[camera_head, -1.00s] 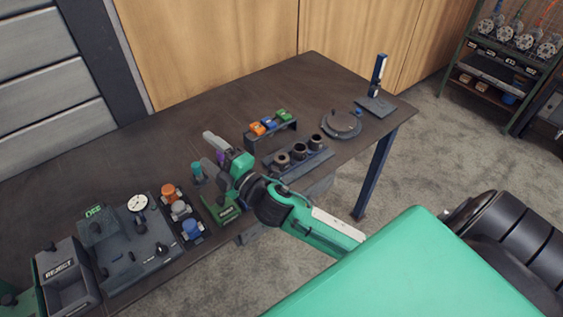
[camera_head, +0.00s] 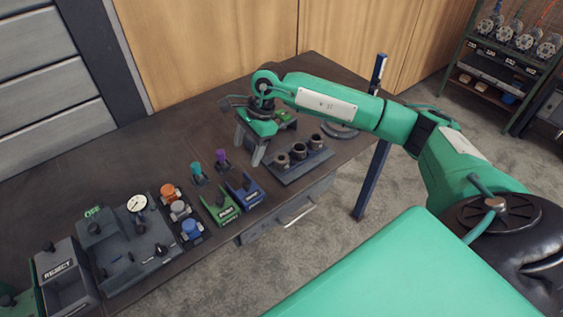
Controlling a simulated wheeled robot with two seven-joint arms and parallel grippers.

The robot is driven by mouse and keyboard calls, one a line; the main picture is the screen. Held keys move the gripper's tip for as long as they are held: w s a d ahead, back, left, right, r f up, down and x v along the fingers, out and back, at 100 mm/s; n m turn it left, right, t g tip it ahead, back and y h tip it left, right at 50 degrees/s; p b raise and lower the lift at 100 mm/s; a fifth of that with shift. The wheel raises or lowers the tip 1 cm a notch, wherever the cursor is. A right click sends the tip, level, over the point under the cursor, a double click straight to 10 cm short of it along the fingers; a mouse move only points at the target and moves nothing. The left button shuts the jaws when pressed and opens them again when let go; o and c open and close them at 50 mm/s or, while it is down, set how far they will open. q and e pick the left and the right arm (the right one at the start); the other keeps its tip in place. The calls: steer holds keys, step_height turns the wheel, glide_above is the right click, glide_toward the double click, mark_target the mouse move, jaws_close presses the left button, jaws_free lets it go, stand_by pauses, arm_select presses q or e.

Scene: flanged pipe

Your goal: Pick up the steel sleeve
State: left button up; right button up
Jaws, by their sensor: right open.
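Several short, hollow cylindrical sleeves stand upright in a row on a dark holder (camera_head: 290,177) at the right part of the table: a left one (camera_head: 282,161), a middle one (camera_head: 298,152) and a right one (camera_head: 315,143). At this size I cannot tell which one is steel. My right gripper (camera_head: 249,152) points downward just left of this holder, with its two fingers apart and nothing seen between them. It is apart from the sleeves.
My right arm hides much of the small rack behind, where a green block (camera_head: 286,117) shows, and part of a round flange (camera_head: 340,131). Green (camera_head: 221,210) and blue (camera_head: 248,193) bins, a purple-topped piece (camera_head: 222,158) and a REJECT box (camera_head: 62,272) stand left on the table (camera_head: 110,160).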

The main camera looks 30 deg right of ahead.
steer(key=d+r+h, duration=0.2)
steer(key=d+h, duration=0.2)
steer(key=d, duration=0.5)
steer(key=p, duration=0.2)
glide_above(281, 157)
steer(key=s+a, duration=0.1)
steer(key=f, duration=0.8)
steer(key=shift+a+f, duration=0.1)
steer(key=shift+a, duration=0.1)
steer(key=shift+d+f+p, duration=0.1)
steer(key=shift+f+p, duration=0.2)
steer(key=shift+p, duration=0.1)
steer(key=f, duration=0.1)
steer(key=f+p, duration=0.1)
steer(key=f, duration=0.1)
steer(key=shift+s+d+f+p, duration=0.2)
steer(key=shift+d+p, duration=0.1)
steer(key=shift+p, duration=0.1)
steer(key=shift+w+f, duration=0.15)
steer(key=shift+f, duration=0.45)
steer(key=c, duration=1.3)
steer(key=shift+c, duration=0.5)
steer(key=shift+r, duration=0.2)
